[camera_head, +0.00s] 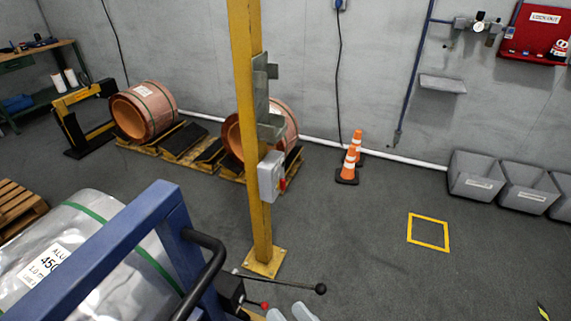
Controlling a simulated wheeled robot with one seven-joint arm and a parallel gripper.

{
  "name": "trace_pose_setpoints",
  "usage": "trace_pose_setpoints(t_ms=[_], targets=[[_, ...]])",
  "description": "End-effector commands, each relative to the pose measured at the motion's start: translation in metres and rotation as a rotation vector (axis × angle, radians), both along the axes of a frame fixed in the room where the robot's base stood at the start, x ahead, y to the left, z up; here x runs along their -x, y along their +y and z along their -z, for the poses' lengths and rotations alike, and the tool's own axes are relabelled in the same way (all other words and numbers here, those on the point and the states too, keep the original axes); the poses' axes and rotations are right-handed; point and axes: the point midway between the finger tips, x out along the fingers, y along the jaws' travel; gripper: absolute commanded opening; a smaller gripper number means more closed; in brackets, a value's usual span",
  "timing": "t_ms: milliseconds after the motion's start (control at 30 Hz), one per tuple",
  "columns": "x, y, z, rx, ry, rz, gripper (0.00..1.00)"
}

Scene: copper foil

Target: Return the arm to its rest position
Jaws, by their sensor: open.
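Two pale grey finger tips, which look like my gripper (291,315), show at the bottom edge, right of the blue frame. They stand apart with nothing visible between them. The rest of my arm is below the picture, so its pose cannot be told. A black lever with a ball knob (320,289) lies just above the finger tips. A red knob (264,305) sits close to their left.
A blue frame (140,240) with a black handle stands over a wrapped aluminium coil (90,215) at lower left. A yellow post (256,210) rises in the middle. Copper coils (145,112), cones (348,168) and grey bins (476,176) line the wall.

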Motion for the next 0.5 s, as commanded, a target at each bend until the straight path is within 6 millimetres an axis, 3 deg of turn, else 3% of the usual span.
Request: trace_pose_setpoints(t_ms=[33, 200, 300, 500], targets=[[0.009, -0.024, 0.005, 0.068, -0.043, 0.049, 0.47], [0.049, -0.090, 0.008, 0.303, -0.195, 0.194, 0.47], [0.079, -0.120, 0.008, 0.429, -0.244, 0.262, 0.47], [0.143, -0.157, 0.007, 0.625, -0.242, 0.372, 0.47]])
